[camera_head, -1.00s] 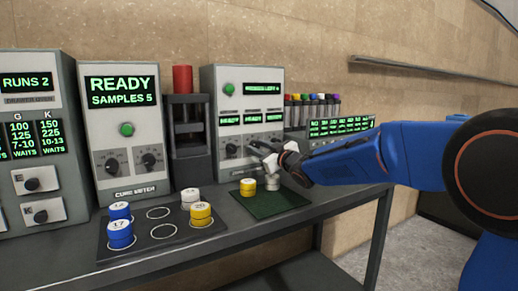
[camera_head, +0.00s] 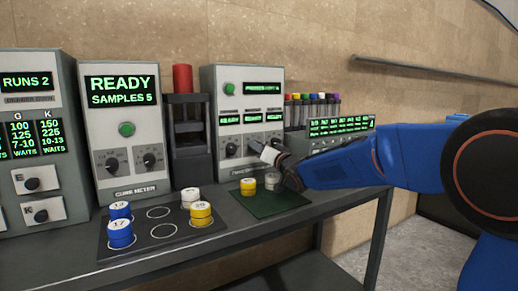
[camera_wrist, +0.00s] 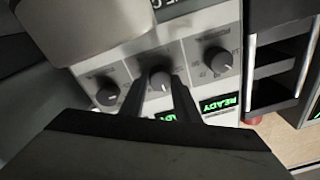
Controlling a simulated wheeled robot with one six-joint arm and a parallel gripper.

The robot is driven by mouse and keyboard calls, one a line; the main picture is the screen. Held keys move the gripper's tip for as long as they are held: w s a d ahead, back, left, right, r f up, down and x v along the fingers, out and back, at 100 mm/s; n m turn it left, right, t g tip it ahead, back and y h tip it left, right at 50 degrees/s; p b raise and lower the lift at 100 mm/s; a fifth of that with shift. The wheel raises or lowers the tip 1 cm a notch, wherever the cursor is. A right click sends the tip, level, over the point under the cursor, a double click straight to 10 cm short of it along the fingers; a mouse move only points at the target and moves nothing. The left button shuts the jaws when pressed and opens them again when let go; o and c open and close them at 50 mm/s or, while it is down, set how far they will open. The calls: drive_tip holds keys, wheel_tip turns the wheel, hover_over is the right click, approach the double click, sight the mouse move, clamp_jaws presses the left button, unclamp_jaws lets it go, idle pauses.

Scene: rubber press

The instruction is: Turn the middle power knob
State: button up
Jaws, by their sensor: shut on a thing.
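The middle power knob (camera_wrist: 160,80) is a dark round knob with a pale pointer mark on the light press panel (camera_head: 221,112). In the wrist view it sits between the two dark fingers of my gripper (camera_wrist: 159,88), which are shut on it from both sides. In the head view my gripper (camera_head: 256,146) reaches the panel at the middle of the knob row and largely hides the middle knob. One neighbouring knob (camera_wrist: 107,96) is at the left in the wrist view and another (camera_wrist: 216,61) is at the right, both clear of the fingers.
Green displays (camera_wrist: 220,103) sit beside the knobs. A green mat (camera_head: 257,207) with yellow and white discs lies below the panel. A rack of coloured vials (camera_head: 312,110) and a display box (camera_head: 340,130) stand to the right. A dark press with a red top (camera_head: 182,79) stands left.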

drive_tip(key=shift+m, duration=0.6)
drive_tip(key=o, duration=1)
drive_tip(key=shift+o, duration=0.2)
drive_tip(key=shift+s+d, duration=0.1)
drive_tip(key=v, duration=1.7)
drive_tip(key=shift+s+f, duration=0.15)
